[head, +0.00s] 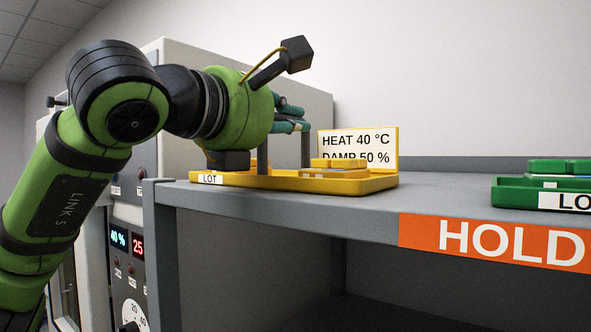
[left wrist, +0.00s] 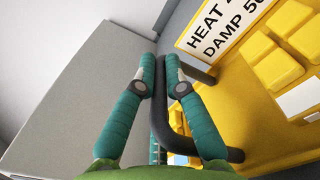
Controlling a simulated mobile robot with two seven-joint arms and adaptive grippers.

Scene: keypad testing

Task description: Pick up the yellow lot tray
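The yellow lot tray (head: 345,186) sits near the left end of the grey shelf, with a white LOT label on its front. It carries yellow blocks and a HEAT 40 °C, DAMP 50 % sign (head: 358,147). It also shows in the left wrist view (left wrist: 255,128). A dark handle (head: 305,148) rises from it. My left gripper (head: 291,117) is over the tray at the handle's top. In the left wrist view its teal fingers (left wrist: 160,68) close on both sides of the dark bar. My right gripper is not in view.
The grey shelf (head: 440,196) has an orange HOLD label on its front edge. A green tray (head: 512,192) stands at the right, with bare shelf between the trays. A grey cabinet (head: 300,95) stands behind the arm, and a panel with lit displays (head: 119,237) is below left.

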